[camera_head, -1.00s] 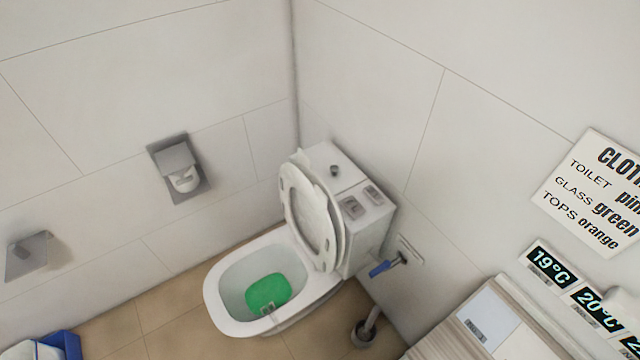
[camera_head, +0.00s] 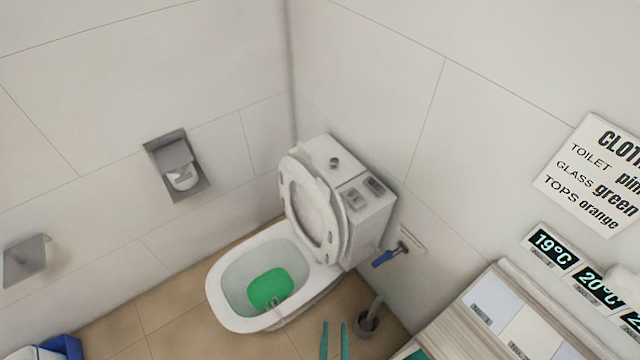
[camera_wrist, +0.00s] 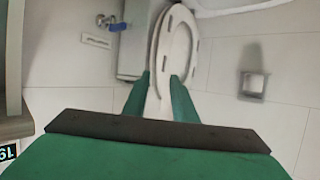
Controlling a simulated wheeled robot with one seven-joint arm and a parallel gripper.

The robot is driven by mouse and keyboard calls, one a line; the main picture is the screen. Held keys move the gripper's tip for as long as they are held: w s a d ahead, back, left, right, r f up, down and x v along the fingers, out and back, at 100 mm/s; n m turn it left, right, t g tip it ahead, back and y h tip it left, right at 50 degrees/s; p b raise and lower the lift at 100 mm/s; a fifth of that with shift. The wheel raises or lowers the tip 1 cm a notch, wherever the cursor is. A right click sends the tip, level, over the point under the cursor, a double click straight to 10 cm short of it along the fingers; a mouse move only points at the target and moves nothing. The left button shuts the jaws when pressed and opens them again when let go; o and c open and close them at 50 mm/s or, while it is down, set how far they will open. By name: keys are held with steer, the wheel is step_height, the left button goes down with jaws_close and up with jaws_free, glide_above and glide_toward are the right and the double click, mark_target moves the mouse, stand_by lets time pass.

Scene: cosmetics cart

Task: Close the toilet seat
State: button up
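The white toilet (camera_head: 226,310) stands in the corner, with green in its bowl. Its seat and lid (camera_head: 306,222) are raised and lean back against the tank (camera_head: 366,218). In the wrist view the raised seat (camera_wrist: 172,48) shows ahead of my gripper (camera_wrist: 160,88), its near end seen between the two green fingers. My gripper also shows in the head view (camera_head: 334,340) at the bottom edge, right of the bowl. Its fingers are apart, and it looks clear of the seat and empty. The rest of my arm is out of frame.
A brush in a holder (camera_head: 368,320) stands on the floor right of the toilet. A blue-handled valve (camera_head: 385,258) sticks out of the right wall. A cabinet (camera_head: 490,310) fills the lower right. A paper holder (camera_head: 180,168) is on the left wall.

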steer(key=w+d+f+g+y, duration=0.1)
steer(key=w+d+f, duration=0.1)
steer(key=w, duration=0.9)
steer(key=n+g+y, duration=0.2)
steer(key=n+y, duration=0.6)
glide_toward(325, 185)
steer(key=x, duration=1.1)
steer(key=shift+s, duration=0.1)
steer(key=shift+c, duration=0.6)
jaws_close()
steer(key=shift+d, duration=0.1)
